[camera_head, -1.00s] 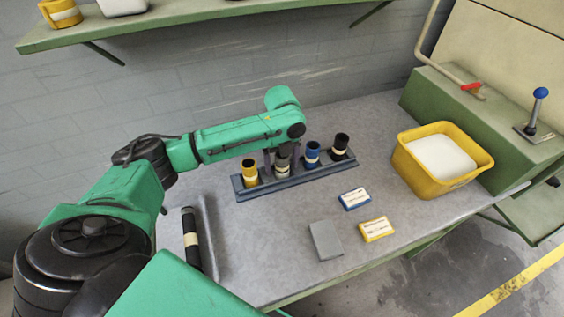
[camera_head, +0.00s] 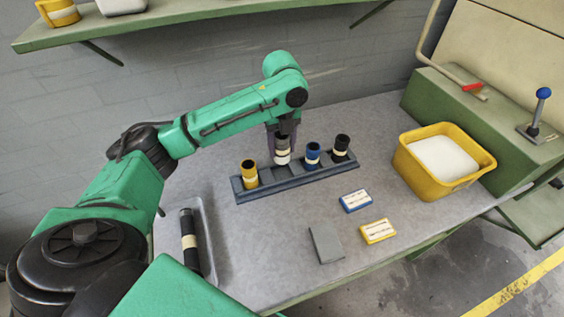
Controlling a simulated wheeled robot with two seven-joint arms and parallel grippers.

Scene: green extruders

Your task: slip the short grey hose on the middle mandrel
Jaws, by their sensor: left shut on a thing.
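The short grey hose (camera_head: 282,155) has a pale band and stands upright above the blue-grey rack (camera_head: 296,182). My left gripper (camera_head: 281,140) points down and is shut on its upper part. The hose's lower end appears raised out of its rack slot, between the yellow and blue hoses. My arm's wrist covers part of the gripper. I cannot make out the middle mandrel in this view. My right gripper is not in view.
The rack also holds a yellow hose (camera_head: 249,174), a blue hose (camera_head: 312,154) and a black hose (camera_head: 341,147). A long black hose (camera_head: 189,238) lies in a tray at left. A yellow tub (camera_head: 410,175), two label boxes and a grey block (camera_head: 326,244) stand on the table.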

